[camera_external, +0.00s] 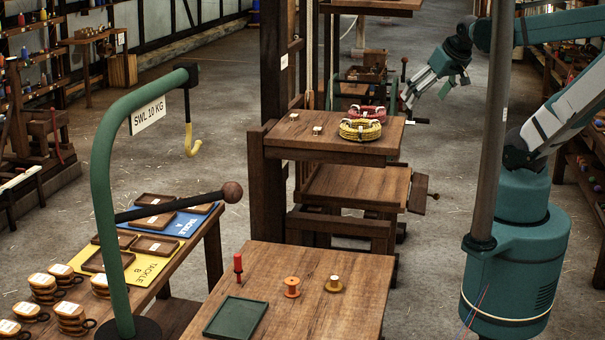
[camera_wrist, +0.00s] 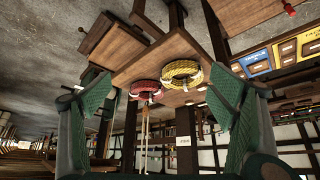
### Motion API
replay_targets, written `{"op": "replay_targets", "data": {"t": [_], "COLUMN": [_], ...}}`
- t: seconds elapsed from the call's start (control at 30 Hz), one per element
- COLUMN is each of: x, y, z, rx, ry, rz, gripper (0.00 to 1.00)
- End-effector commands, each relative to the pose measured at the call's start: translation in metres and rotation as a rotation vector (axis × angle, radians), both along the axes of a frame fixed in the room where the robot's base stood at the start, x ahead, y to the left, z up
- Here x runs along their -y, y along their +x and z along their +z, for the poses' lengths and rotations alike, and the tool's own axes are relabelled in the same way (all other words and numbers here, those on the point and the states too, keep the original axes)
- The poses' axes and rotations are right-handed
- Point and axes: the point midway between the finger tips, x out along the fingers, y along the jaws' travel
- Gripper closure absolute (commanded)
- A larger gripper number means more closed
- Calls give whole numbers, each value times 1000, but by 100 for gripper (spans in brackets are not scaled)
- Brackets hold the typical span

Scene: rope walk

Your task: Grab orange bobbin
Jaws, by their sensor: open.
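The orange bobbin (camera_external: 292,287) stands upright on the front wooden table (camera_external: 350,315), in the external view. I cannot make out the orange bobbin in the wrist view.
A green tray (camera_external: 236,317) lies left of the bobbins. A yellow rope coil (camera_external: 360,129) and a red coil (camera_external: 366,112) lie on the raised platform (camera_external: 310,138). A green hook stand (camera_external: 103,190) and dark bar with a ball end (camera_external: 232,192) rise at left. A grey post (camera_external: 495,120) stands at right.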

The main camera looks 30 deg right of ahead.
Motion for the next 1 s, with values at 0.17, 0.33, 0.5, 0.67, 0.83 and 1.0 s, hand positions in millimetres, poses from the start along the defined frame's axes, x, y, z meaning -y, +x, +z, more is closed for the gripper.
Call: {"op": "replay_targets", "data": {"t": [0.17, 0.33, 0.5, 0.67, 0.83, 1.0], "x": [0, 0, 0, 0, -3, -14], "y": [0, 0, 0, 0, 2, 10], "z": [0, 0, 0, 0, -3, -11], "rx": [0, 0, 0, 0, -5, -22], "ry": [0, 0, 0, 0, -2, -9], "rz": [0, 0, 0, 0, 11, 45], "gripper": [42, 64, 70, 70, 70, 70]}}
